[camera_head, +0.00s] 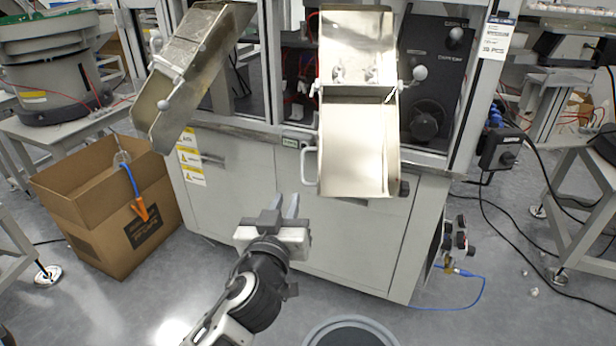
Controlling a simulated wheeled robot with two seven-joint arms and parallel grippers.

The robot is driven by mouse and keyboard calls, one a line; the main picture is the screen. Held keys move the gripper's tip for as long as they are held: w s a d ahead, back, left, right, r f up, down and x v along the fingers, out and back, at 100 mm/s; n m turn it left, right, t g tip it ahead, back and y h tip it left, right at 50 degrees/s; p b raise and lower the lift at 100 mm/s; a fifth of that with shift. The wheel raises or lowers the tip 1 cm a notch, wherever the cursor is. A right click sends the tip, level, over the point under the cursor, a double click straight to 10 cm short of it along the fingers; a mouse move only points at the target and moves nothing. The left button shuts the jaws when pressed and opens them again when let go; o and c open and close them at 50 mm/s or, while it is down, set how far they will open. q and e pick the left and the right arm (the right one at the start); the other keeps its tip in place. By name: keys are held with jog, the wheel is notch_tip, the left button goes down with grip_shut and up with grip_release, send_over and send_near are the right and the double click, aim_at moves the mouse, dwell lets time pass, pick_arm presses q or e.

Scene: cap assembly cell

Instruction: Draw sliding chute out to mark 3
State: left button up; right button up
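A metal chute (357,150) slopes down from the front of the machine cabinet in the middle of the head view. A pale handle (310,166) sticks out at its lower left side. A second metal chute (180,85) slants down to the left at the cabinet's left part. No mark 3 can be made out on either. My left gripper (283,206) is below and left of the middle chute's handle, pointing toward the cabinet. Its two fingers are apart with nothing between them, and it appears clear of the handle. My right gripper is not in view.
Cables and a blue hose (465,300) lie on the floor right of the cabinet (350,240).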

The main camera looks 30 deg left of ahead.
aim_at(302, 170)
pick_arm(q)
jog(key=f+x, duration=0.1)
jog(key=x, duration=0.4)
jog(key=b+x, duration=0.1)
jog(key=x, duration=0.4)
jog(key=f+x, duration=0.1)
jog(key=x, duration=0.4)
jog(key=shift+f, duration=0.35)
jog(key=shift+w+a, duration=0.2)
jog(key=shift+w, duration=0.4)
grip_shut()
